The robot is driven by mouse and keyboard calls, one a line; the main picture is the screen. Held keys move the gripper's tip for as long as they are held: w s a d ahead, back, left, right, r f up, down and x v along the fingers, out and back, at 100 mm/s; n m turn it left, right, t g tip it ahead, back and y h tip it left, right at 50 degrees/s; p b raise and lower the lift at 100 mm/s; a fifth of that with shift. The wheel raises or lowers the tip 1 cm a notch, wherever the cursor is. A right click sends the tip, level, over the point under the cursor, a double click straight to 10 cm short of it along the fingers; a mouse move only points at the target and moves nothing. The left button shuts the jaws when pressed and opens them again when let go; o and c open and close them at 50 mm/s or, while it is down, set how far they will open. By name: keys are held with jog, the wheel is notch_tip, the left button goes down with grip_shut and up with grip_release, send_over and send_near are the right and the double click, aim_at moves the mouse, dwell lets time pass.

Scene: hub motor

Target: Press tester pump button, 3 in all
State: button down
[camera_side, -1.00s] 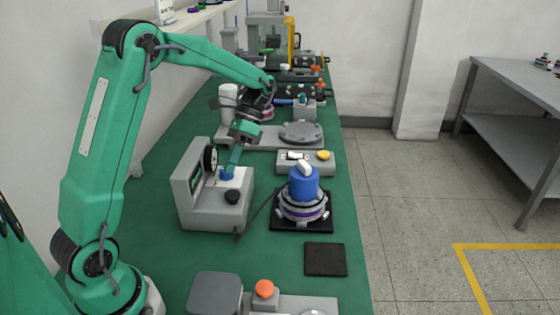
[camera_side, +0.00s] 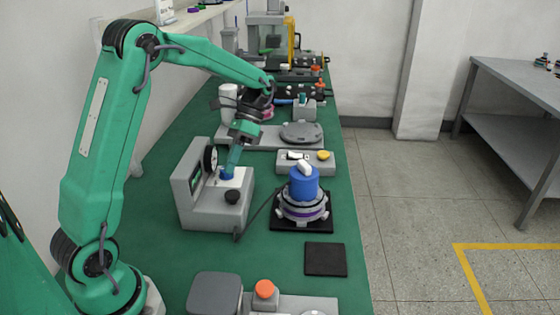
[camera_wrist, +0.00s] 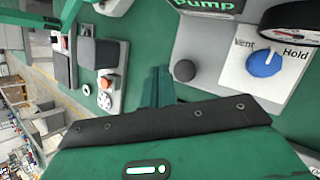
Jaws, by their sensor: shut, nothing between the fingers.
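The grey tester (camera_side: 208,208) stands on the green bench with a dial gauge (camera_side: 210,160), a blue knob (camera_side: 226,173) and a black pump button (camera_side: 232,197). In the wrist view, the black button (camera_wrist: 184,70) sits beside the white plate with the blue knob (camera_wrist: 264,63), marked Vent and Hold; a "Pump" sign shows at the top. My gripper (camera_side: 230,168) is shut and empty, pointing down by the blue knob in the side view. In the wrist view, its fingertips (camera_wrist: 158,72) appear left of the black button, apart from it in the picture. I cannot tell their height above the tester.
A blue cylinder (camera_side: 303,186) with a white top stands on the hub motor (camera_side: 303,211), right of the tester. A dark cable runs between them. A grey box with a yellow button (camera_side: 323,155) is behind. A dark square pad (camera_side: 325,259) lies in front.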

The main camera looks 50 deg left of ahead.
aim_at(234, 192)
dwell(0.4)
notch_tip(234, 192, up, 4)
jog(key=shift+a+f, duration=0.1)
jog(key=shift+f, duration=0.1)
dwell(0.4)
jog(key=shift+f, duration=4.3)
